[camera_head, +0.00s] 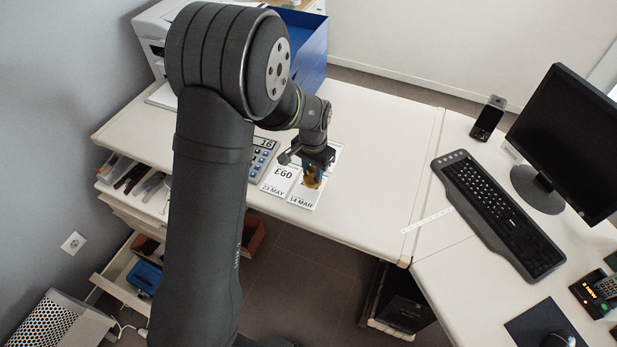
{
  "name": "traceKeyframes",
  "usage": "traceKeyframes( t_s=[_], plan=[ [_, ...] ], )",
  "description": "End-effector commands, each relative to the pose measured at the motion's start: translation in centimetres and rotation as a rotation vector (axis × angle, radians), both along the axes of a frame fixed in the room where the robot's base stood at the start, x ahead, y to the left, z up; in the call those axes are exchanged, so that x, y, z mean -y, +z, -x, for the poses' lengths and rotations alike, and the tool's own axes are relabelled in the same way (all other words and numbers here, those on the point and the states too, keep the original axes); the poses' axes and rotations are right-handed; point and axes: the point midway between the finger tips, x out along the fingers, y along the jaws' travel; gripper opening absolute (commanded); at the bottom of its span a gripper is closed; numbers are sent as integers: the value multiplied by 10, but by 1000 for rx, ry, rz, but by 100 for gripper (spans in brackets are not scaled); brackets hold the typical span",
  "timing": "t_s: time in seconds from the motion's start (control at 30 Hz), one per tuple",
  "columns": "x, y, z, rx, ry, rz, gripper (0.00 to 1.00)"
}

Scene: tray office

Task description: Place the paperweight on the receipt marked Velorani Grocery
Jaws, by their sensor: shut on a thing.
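My gripper (312,168) points down over the desk's front part and is shut on a small amber-brown thing, which I take to be the paperweight (312,180). The paperweight is over the right one of two white receipts. That receipt (303,202) reads "14 MAR", and my gripper and the paperweight cover much of it. I cannot tell whether the paperweight touches it. The left receipt (278,182) reads "£60" and "23 MAY". I cannot read a shop name on either.
A calculator (262,157) lies left of the receipts, partly behind my arm. A blue tray unit (308,55) and a white printer (150,30) stand at the back. A keyboard (495,212) and monitor (570,140) are at right. The desk between receipts and keyboard is mostly clear.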

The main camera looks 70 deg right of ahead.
Motion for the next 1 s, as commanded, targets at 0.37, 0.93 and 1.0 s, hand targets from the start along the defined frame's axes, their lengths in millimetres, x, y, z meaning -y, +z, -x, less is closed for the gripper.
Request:
traceKeyframes(
  t_s=[0.37, 0.93, 1.0],
  plan=[
    [7, -26, -16, -1, -1, -2, 0],
    [7, -54, -16, 0, -1, 0, 32],
    [7, -53, -16, 0, -1, 0, 46]
  ],
)
